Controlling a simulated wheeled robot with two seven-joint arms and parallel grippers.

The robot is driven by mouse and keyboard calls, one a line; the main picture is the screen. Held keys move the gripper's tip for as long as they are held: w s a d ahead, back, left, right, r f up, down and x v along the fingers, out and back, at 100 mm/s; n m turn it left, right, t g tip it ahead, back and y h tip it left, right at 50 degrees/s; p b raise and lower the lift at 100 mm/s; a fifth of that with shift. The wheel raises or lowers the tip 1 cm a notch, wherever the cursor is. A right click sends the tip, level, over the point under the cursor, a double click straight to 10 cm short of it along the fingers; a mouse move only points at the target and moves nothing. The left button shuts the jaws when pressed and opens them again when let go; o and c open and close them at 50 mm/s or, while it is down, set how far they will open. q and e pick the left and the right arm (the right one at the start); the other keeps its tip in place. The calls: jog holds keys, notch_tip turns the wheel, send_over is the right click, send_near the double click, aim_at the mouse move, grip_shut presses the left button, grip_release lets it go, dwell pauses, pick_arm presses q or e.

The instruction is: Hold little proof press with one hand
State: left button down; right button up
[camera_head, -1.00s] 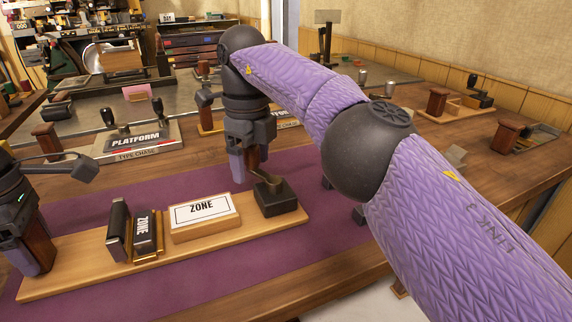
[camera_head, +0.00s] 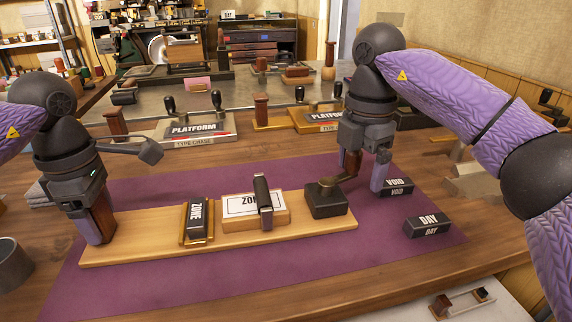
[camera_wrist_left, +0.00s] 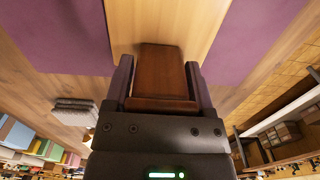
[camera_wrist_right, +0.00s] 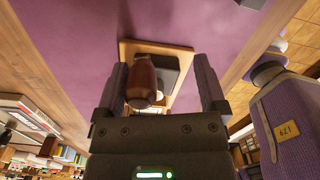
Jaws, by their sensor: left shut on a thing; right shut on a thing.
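The little proof press is a pale wooden board (camera_head: 140,250) on a purple mat. Its brown end block (camera_head: 103,213) is at the left end; my left gripper (camera_head: 94,222) is shut on it, also seen in the left wrist view (camera_wrist_left: 158,78). A ZONE type block (camera_head: 197,220) sits in a brass holder. A black roller (camera_head: 263,200) lies across the ZONE card (camera_head: 240,207). At the right end is a black cam base (camera_head: 327,204) with a brass lever. My right gripper (camera_head: 365,172) is shut on the lever's wooden handle (camera_wrist_right: 141,82).
DAY (camera_head: 428,225) and VOID (camera_head: 398,188) blocks lie right of the press on the mat (camera_head: 300,265). A PLATFORM type chase (camera_head: 193,128) and another press (camera_head: 310,120) stand behind. A grey cup (camera_head: 12,265) is at the front left.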

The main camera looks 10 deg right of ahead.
jog(key=r, duration=1.1)
jog(key=shift+w+a, duration=0.15)
jog(key=shift+a, duration=0.15)
jog(key=w+a+f+n+y, duration=0.1)
jog(key=w+a+f+y, duration=0.2)
jog(key=y, duration=0.7)
jog(key=s+d+r+m+t+y, duration=0.1)
jog(key=d+r+m+t+y, duration=0.1)
jog(key=d+t, duration=0.4)
jog(key=d+r+m+t+y, duration=0.3)
jog(key=d+t, duration=0.3)
jog(key=d, duration=0.3)
jog(key=s+d+r+m+t+y, duration=0.1)
jog(key=d+r+m+t+y, duration=0.1)
jog(key=d+m+t+y, duration=0.3)
jog(key=d+t, duration=0.1)
jog(key=d, duration=0.2)
jog(key=shift+s+r+t, duration=0.25)
jog(key=shift+s+t, duration=0.05)
